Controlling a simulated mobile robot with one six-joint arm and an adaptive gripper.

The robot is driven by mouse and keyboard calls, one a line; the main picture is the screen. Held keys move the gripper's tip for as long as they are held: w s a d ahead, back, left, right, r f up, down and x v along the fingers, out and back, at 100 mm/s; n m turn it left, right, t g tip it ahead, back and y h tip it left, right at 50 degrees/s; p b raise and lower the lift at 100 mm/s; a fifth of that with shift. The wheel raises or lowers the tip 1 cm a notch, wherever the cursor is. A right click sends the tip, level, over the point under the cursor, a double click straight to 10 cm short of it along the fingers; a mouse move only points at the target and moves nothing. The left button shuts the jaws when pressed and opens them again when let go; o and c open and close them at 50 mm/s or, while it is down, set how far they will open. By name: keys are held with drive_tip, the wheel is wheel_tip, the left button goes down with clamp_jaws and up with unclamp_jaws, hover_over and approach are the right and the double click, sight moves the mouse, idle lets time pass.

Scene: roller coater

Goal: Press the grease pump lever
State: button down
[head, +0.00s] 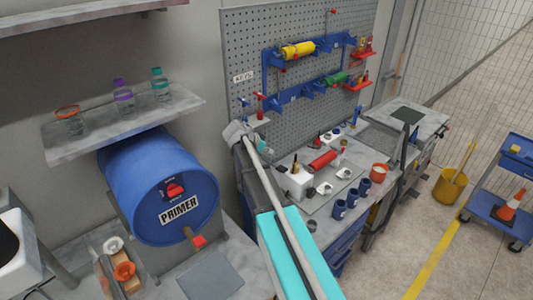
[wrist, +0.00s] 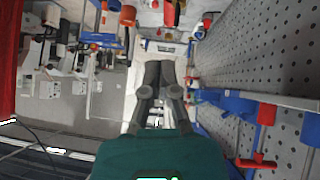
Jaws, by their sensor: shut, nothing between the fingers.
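My gripper (wrist: 160,66) shows in the wrist view with its two dark fingers side by side, shut and empty. In the head view my arm reaches up beside the pegboard; the fingertips are not clear there. I cannot tell for certain which part is the grease pump lever. A red handle (wrist: 258,163) and a red knob on a blue bracket (wrist: 266,114) are at the right of the wrist view, apart from the fingers. Small red-topped parts (head: 260,100) hang at the pegboard's lower left in the head view.
The pegboard (head: 240,50) carries blue brackets with a yellow roller (head: 298,50) and a green roller (head: 335,78). A blue primer drum (head: 145,170) is at left. Floor at right is partly clear.

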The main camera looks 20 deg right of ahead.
drive_tip(key=b, duration=0.5)
hover_over(284, 167)
drive_tip(key=a, duration=0.2)
drive_tip(key=f, duration=0.5)
drive_tip(key=shift+w+f, duration=0.2)
drive_tip(key=shift+f, duration=0.15)
drive_tip(key=shift+s+f+b, duration=0.2)
drive_tip(key=shift+f+b, duration=0.65)
drive_tip(key=shift+b, duration=0.05)
drive_tip(key=shift+s+f+b, duration=0.15)
drive_tip(key=shift+f+b, duration=0.7)
drive_tip(key=shift+b, duration=0.05)
drive_tip(key=shift+a+f, duration=0.1)
